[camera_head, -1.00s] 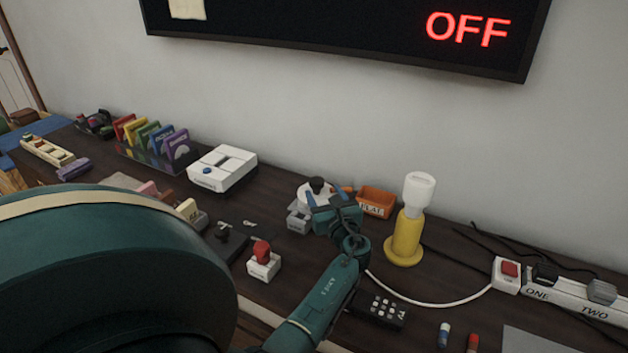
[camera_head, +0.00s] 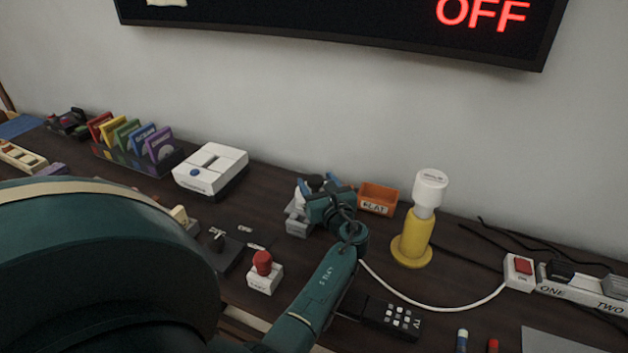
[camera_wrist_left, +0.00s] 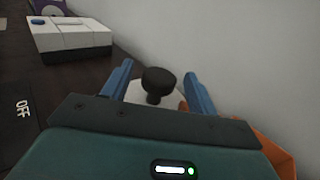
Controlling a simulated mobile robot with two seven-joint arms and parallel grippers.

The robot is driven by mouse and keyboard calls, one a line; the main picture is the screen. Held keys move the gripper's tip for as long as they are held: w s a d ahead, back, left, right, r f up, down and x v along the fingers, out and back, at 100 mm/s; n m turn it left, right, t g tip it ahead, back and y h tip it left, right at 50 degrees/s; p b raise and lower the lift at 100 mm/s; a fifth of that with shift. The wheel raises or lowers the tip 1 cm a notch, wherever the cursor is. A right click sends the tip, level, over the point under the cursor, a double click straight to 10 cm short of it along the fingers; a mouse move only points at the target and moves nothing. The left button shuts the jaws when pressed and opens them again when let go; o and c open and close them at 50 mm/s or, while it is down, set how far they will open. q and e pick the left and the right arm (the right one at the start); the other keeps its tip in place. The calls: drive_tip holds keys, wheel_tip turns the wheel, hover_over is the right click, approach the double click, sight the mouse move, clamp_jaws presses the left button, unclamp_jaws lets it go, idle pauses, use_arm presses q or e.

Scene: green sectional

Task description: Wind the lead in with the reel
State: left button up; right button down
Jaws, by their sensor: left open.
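The reel has a white disc and a dark round knob (camera_wrist_left: 158,80), seen in the left wrist view. In the head view its grey base (camera_head: 298,226) shows, and my gripper hides most of the rest. My left gripper (camera_head: 318,184) is open at the reel. In the wrist view its blue fingers (camera_wrist_left: 158,70) stand on either side of the knob, with gaps; I cannot tell their height relative to it. The white lead (camera_head: 432,307) curves over the table from behind my left arm to a white block with a red switch (camera_head: 523,266). My right gripper is not in view.
An orange bin (camera_head: 378,199) stands close right of the reel, and a yellow lamp (camera_head: 412,241) farther right. A white box (camera_head: 211,170) is to the left. A red button (camera_head: 262,263) and a dark remote (camera_head: 393,318) lie nearer. The wall is close behind.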

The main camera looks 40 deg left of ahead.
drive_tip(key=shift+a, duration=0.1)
use_arm(q)
drive_tip(key=shift+c, duration=0.3)
clamp_jaws()
drive_tip(key=shift+a+r+m+t+p, duration=0.15)
drive_tip(key=shift+r+m+t+p, duration=0.2)
drive_tip(key=shift+p, duration=0.3)
drive_tip(key=m+t+h+p, duration=0.2)
drive_tip(key=shift+s+a+r+t+p, duration=0.1)
drive_tip(key=shift+s+a+t+p, duration=0.05)
drive_tip(key=shift+s+t+p, duration=0.15)
drive_tip(key=shift+m+t+h, duration=0.55)
drive_tip(key=shift+t+h, duration=0.05)
drive_tip(key=shift+t, duration=0.05)
drive_tip(key=shift+w+f+m+t+h, duration=0.1)
drive_tip(key=shift+f+m+t+h, duration=0.25)
drive_tip(key=shift+m+t+h, duration=0.25)
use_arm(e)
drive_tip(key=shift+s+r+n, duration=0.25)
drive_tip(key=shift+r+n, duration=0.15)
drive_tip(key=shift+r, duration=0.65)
